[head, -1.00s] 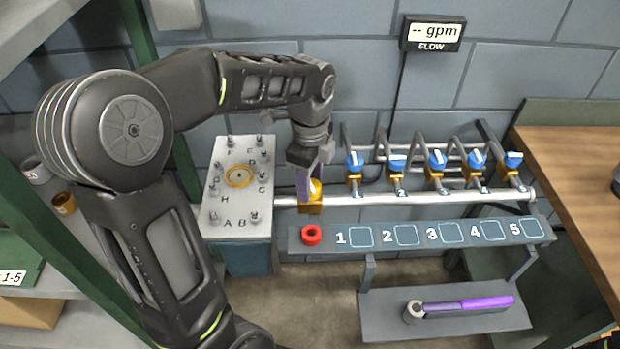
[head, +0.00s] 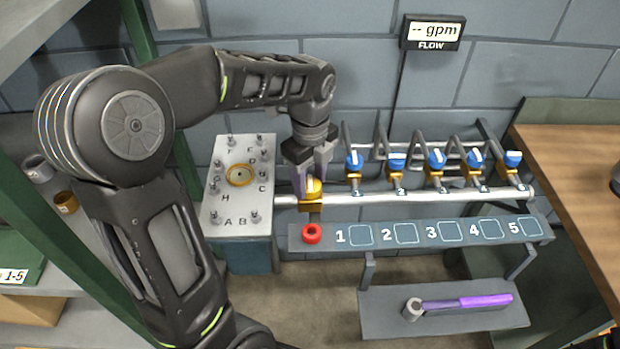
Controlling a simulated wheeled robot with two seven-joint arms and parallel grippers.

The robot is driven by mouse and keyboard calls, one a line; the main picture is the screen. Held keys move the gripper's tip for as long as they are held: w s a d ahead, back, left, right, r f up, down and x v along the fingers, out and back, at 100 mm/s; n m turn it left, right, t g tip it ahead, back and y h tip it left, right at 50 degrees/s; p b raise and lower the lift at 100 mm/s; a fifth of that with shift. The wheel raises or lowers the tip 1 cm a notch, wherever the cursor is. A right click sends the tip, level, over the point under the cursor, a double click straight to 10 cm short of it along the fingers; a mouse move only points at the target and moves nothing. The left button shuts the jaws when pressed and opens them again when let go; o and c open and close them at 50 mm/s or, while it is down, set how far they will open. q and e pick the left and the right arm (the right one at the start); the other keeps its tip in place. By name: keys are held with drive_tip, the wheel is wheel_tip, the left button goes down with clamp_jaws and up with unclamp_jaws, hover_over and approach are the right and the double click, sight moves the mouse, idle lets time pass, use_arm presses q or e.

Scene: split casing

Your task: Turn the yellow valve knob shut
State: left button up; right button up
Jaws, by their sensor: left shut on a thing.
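The yellow valve knob (head: 314,188) sits on the brass valve body at the left end of the silver pipe. My left gripper (head: 312,190) reaches down from above and is shut on the knob, its fingers on either side of it. The fingers cover part of the knob, so its exact angle is hard to see.
Several blue-handled valves (head: 397,161) stand along the pipe to the right. A purple-handled wrench (head: 460,303) lies on the lower shelf. A bolted metal box (head: 238,208) stands left. The flow display (head: 432,33) reads "-- gpm".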

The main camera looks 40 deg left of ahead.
sight(310, 182)
use_arm(q)
drive_tip(key=o, duration=1.4)
drive_tip(key=shift+r, duration=0.1)
wheel_tip(310, 182, up, 8)
drive_tip(key=shift+f, duration=0.15)
